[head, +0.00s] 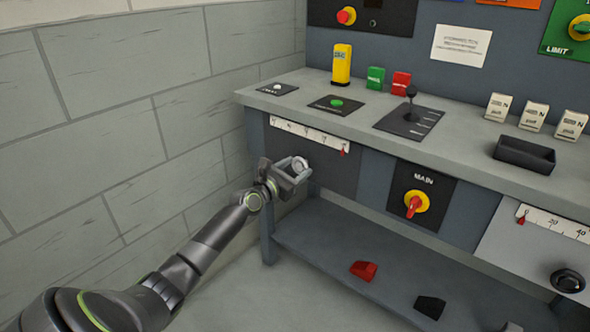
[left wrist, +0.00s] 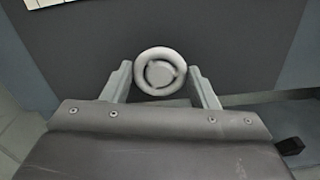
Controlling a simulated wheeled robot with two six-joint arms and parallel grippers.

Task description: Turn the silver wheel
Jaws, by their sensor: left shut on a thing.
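The silver wheel (left wrist: 160,71) is a small round handwheel on a dark panel (head: 330,168) under the left end of the workbench. In the left wrist view it sits between the two fingers of my left gripper (left wrist: 162,85), which is shut on it. In the head view my left gripper (head: 290,178) reaches the wheel (head: 300,164) from the left and hides part of it. A white scale (head: 308,134) with a red pointer (head: 343,152) near its right end is above the wheel. My right gripper does not show.
A MAIN panel with a red-and-yellow knob (head: 415,204) is right of the wheel. A black knob (head: 567,280) and a second scale (head: 560,225) are at the far right. Red (head: 363,270) and black (head: 430,306) pieces lie on the lower shelf (head: 330,240). A block wall (head: 130,110) stands close on the left.

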